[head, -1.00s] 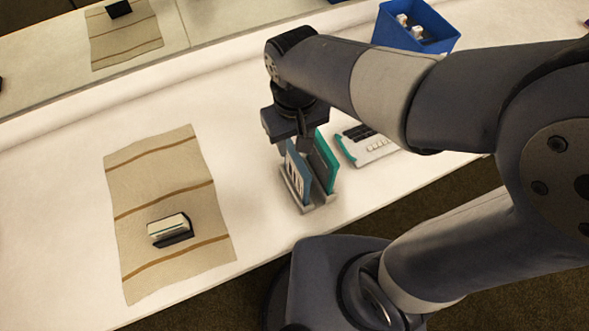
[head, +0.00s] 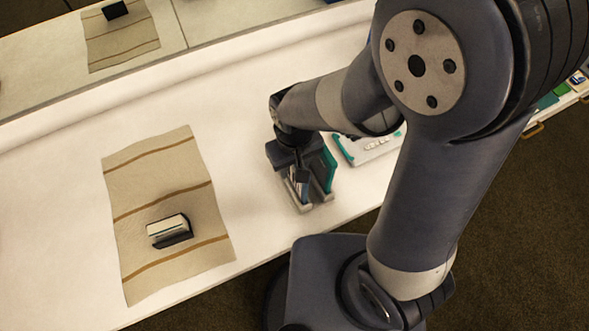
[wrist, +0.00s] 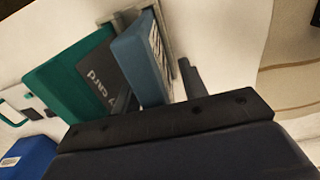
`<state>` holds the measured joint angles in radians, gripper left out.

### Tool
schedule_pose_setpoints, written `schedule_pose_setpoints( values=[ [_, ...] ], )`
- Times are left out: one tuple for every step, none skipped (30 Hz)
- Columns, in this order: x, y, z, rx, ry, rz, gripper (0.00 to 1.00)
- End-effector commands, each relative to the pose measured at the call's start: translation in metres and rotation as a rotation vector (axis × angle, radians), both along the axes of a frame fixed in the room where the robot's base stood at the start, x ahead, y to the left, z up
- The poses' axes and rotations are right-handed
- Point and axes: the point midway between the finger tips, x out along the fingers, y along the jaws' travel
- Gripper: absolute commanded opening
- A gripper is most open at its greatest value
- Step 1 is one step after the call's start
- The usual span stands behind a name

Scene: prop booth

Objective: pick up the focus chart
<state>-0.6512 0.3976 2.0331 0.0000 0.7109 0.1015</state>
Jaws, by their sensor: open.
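A blue panel with a striped white face, which looks like the focus chart (wrist: 137,62), stands upright in a grey rack (head: 304,206). In the head view it is mostly hidden behind my gripper (head: 300,180). In the wrist view my gripper (wrist: 158,88) is open, with one finger on each side of the blue panel. I cannot tell whether either finger touches it. A dark grey card with light lettering (wrist: 117,70) and a teal panel (wrist: 68,80) stand beside it in the rack, on the side of the left finger.
A white device with a teal edge (head: 368,150) lies right of the rack. A striped beige cloth (head: 150,185) with a small dark holder of cards (head: 169,230) lies to the left. The white table (head: 60,220) is clear between cloth and rack. Its front edge is close to the rack.

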Motion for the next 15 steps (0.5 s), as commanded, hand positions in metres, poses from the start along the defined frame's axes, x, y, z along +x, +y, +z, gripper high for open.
schedule_pose_setpoints(
  values=[
    [0.0, 0.0, -0.0002, 0.0, 0.0, 0.0, 0.41],
    [0.0, 0.0, -0.0001, 0.0, 0.0, 0.0, 0.41],
    [0.0, 0.0, 0.0, 0.0, 0.0, 0.0, 0.41],
    [0.0, 0.0, 0.0, 0.0, 0.0, 0.0, 0.41],
    [0.0, 0.0, 0.0, 0.0, 0.0, 0.0, 0.41],
    [0.0, 0.0001, 0.0001, 0.0, 0.0, 0.0, 0.41],
    [0.0, 0.0001, 0.0, 0.0, 0.0, 0.0, 0.41],
    [0.0, 0.0001, -0.0001, 0.0, 0.0, 0.0, 0.41],
    [0.0001, 0.0001, -0.0003, 0.0, 0.0, 0.0, 0.41],
    [0.0001, 0.0001, -0.0006, 0.0, 0.0, 0.0, 0.41],
    [0.0001, 0.0001, -0.0009, 0.0, 0.0, 0.0, 0.41],
    [0.0, 0.0001, -0.0014, 0.0, 0.0, 0.0, 0.41],
    [0.0, 0.0001, -0.0019, 0.0, 0.0, 0.0, 0.41],
    [0.0, 0.0001, -0.0024, 0.0, 0.0, 0.0, 0.41],
    [0.0, 0.0001, -0.003, 0.0, 0.0, 0.0, 0.41]
  ],
)
